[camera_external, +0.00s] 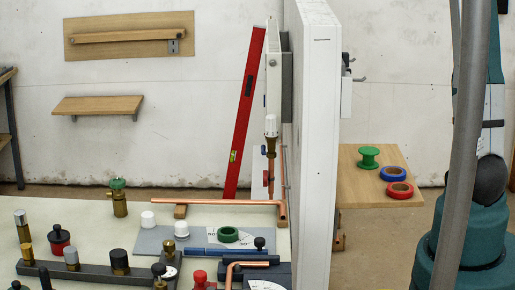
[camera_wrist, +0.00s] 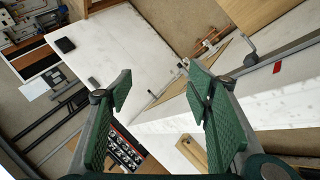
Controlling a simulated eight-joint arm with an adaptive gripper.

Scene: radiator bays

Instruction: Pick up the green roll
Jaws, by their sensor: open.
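A green ring-shaped roll (camera_external: 228,234) lies flat on a grey marked board (camera_external: 153,241) on the left bench, left of the white partition. A green spool (camera_external: 368,157) with flanges stands upright on the wooden table right of the partition. In the wrist view my gripper (camera_wrist: 160,92) is open, its green-padded fingers wide apart with nothing between them. Neither green item can be made out in the wrist view. My gripper is outside the external view, where only part of my arm shows at the right.
The tall white partition (camera_external: 315,150) separates the bench from the wooden table (camera_external: 358,190). A blue roll (camera_external: 393,174) and a red roll (camera_external: 400,190) lie by the spool. A copper pipe (camera_external: 215,201), white caps and several valves crowd the bench. A red level (camera_external: 244,115) leans behind.

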